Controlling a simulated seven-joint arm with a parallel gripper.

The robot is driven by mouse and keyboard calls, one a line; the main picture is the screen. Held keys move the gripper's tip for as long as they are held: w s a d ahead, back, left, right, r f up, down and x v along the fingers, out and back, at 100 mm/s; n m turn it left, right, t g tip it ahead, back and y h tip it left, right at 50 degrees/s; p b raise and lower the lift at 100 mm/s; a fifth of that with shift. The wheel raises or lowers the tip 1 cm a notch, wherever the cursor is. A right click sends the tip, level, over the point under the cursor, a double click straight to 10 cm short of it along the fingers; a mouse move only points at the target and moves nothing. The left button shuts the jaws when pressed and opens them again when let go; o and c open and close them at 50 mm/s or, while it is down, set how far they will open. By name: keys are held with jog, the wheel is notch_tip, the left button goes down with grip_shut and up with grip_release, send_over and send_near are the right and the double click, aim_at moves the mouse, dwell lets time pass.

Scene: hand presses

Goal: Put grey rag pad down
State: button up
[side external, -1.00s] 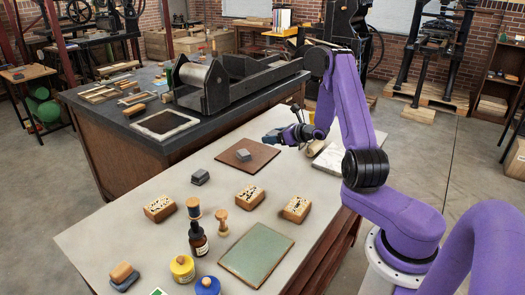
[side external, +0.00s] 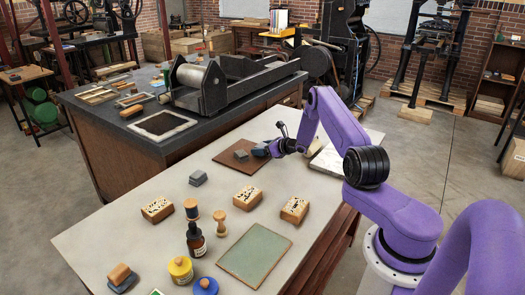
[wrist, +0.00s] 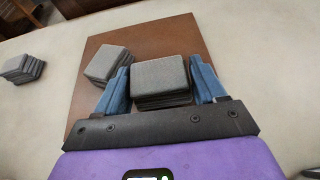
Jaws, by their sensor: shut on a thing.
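My gripper (side external: 264,149) is low over the brown board (side external: 227,164) at the back of the pale table. In the wrist view its blue fingers (wrist: 160,86) are shut on a grey rag pad (wrist: 159,74), a layered square block, one finger on each side. The board shows beneath and around it in that view (wrist: 135,46). I cannot tell whether the held pad touches the board. A second grey pad (wrist: 106,63) lies on the board, left of the held one; it also shows in the side view (side external: 240,155). A third grey pad stack (side external: 198,178) lies on the bare table.
Several wood blocks (side external: 247,197), a dark bottle (side external: 195,241), yellow (side external: 181,269) and blue (side external: 206,286) jars and a green plate (side external: 255,254) stand nearer the front. A pale slab (side external: 330,158) is right of the board. A dark press bench (side external: 150,155) stands behind.

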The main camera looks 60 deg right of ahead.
jog(key=shift+f, duration=0.4)
jog(key=o, duration=0.8)
jog(key=shift+f, duration=0.1)
jog(key=shift+o, duration=0.2)
